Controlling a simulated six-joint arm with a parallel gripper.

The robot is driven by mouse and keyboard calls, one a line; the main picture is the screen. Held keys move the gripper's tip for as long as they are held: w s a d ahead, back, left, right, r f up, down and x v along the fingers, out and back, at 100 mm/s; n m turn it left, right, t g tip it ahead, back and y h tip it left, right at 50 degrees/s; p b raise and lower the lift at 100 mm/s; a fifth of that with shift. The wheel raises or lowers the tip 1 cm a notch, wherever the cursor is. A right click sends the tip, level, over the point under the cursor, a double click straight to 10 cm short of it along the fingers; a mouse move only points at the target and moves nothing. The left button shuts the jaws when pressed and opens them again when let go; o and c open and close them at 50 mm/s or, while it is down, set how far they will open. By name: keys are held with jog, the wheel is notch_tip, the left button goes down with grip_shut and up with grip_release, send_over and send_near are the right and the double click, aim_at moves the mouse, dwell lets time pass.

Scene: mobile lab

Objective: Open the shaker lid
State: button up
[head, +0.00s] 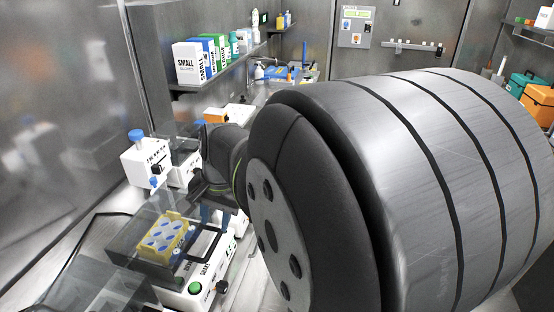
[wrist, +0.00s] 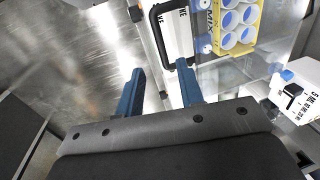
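The shaker (head: 190,293) stands at the lower left of the head view, a white base with a green knob. Its see-through lid (head: 128,240) is down over a yellow rack (head: 178,222) of blue-topped tubes. The black lid handle (head: 207,252) is on the side near my gripper (head: 216,217). In the wrist view, the rack (wrist: 258,32) is at upper right and the black handle (wrist: 152,30) at top centre. My gripper (wrist: 160,68) has its two blue fingers apart, with nothing between them. The handle's lower end shows just beyond the fingertips; I see no contact.
A white device with a blue knob (head: 137,135) stands behind the shaker, and another labelled box (wrist: 301,82) is at right in the wrist view. A shelf with boxes (head: 187,64) is on the left wall. My arm hides much of the bench.

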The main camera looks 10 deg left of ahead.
aim_at(213, 244)
jog(key=f, duration=0.2)
jog(key=a+f, duration=0.1)
jog(key=f, duration=0.5)
jog(key=shift+a+f, duration=0.15)
jog(key=shift+a, duration=0.2)
grip_shut()
